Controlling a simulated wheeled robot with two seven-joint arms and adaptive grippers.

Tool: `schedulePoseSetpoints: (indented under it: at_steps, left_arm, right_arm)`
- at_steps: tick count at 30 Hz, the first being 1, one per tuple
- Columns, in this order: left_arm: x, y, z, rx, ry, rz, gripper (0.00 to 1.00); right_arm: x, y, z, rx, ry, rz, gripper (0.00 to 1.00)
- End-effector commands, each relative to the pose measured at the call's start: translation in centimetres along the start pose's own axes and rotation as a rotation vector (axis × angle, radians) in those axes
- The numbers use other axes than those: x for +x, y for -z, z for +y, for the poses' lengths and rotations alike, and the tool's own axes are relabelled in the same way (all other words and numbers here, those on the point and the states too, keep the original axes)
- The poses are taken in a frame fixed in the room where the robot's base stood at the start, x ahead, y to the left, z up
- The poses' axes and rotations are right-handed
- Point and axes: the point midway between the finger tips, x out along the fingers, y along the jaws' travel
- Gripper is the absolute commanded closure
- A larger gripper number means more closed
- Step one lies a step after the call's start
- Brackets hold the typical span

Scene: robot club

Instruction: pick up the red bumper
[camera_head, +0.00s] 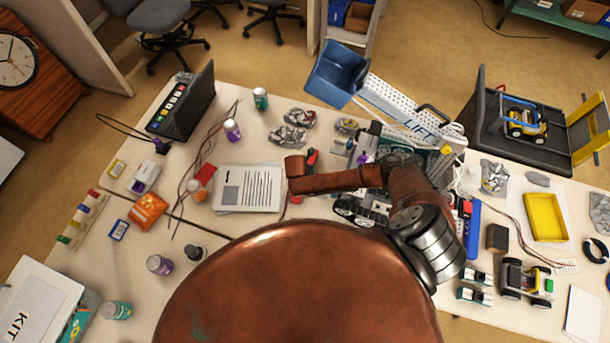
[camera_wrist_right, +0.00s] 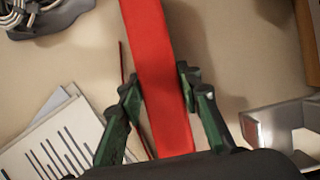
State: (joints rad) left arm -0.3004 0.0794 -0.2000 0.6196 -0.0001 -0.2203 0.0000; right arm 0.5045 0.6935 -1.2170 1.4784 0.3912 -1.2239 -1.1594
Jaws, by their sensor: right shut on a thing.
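The red bumper (camera_wrist_right: 163,60) is a long flat red bar that runs from the top of the right wrist view down between my fingers. My right gripper (camera_wrist_right: 160,90) has dark green fingers, one on each side of the bar, and is shut on it. The bumper's upper end runs out of that view. In the head view, a small red piece (camera_head: 312,158) shows beside my copper right arm, near the printed sheets. My arm hides the right gripper and most of the bar there. I do not see my left gripper.
Printed sheets (camera_head: 247,188) lie left of my right arm, and crumpled silver packets (camera_head: 288,138) lie beyond it. A blue bin (camera_head: 337,74) stands at the far edge. Cluttered robot parts (camera_head: 360,210) lie close on the right. A yellow tray (camera_head: 545,217) is farther right.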

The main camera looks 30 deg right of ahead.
Motion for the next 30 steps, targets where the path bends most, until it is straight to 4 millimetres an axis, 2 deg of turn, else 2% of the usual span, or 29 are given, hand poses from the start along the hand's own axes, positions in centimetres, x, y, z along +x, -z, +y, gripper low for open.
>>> schedulePoseSetpoints:
  at_steps: [4,7,15,21,30]
  left_arm:
    - [0.0,0.1,0.0,0.000,0.000,0.001,0.47]
    - [-0.1,0.1,0.0,0.000,0.000,0.001,0.47]
    - [-0.1,0.1,0.0,0.000,0.000,0.002,0.47]
    - [0.0,0.1,0.0,0.000,0.000,0.002,0.47]
    - [0.0,0.1,0.0,0.000,0.000,0.002,0.47]
  right_arm:
    - [-0.3,-0.2,0.0,0.000,-0.001,-0.001,0.99]
    - [-1.4,-0.7,0.1,0.001,-0.003,-0.001,0.99]
    - [-6.2,-2.8,0.1,0.000,-0.003,-0.002,0.99]
    - [-8.7,-3.7,0.1,0.000,-0.002,-0.002,0.99]
    - [-9.3,-3.9,0.1,0.000,-0.001,0.000,0.99]
